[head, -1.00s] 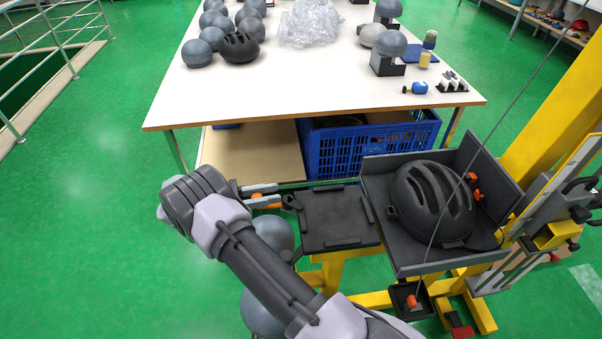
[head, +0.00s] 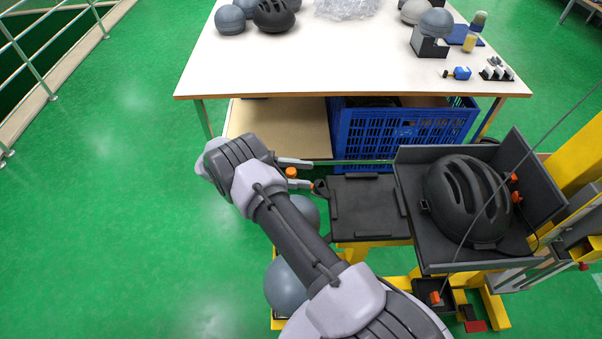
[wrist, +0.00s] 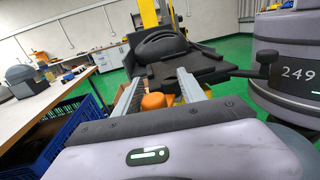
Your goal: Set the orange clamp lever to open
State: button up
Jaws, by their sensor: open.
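The orange clamp lever (head: 292,172) shows as a small orange end at the left side of a flat black plate (head: 365,205). My gripper (head: 310,175) is open, its two pale fingers reaching right toward the plate. In the wrist view the orange lever end (wrist: 152,101) lies between the spread fingers, close to the palm. I cannot tell whether the fingers touch the lever. The lever's arm and pivot are mostly hidden.
A black helmet (head: 466,200) sits in a dark tray right of the plate, with a thin cable in front. A blue crate (head: 400,135) stands under the white table (head: 350,60) behind. Grey headforms (head: 290,285) are below my arm. Green floor at left is clear.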

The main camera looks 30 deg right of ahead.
jog(key=s+a+r+p, duration=0.1)
jog(key=s+r+p, duration=0.1)
jog(key=s, duration=0.5)
jog(key=s+a+r+p, duration=0.2)
jog(key=s+r+p, duration=0.1)
jog(key=s, duration=0.5)
jog(key=shift+s+a+p, duration=0.3)
jog(key=shift+p, duration=0.4)
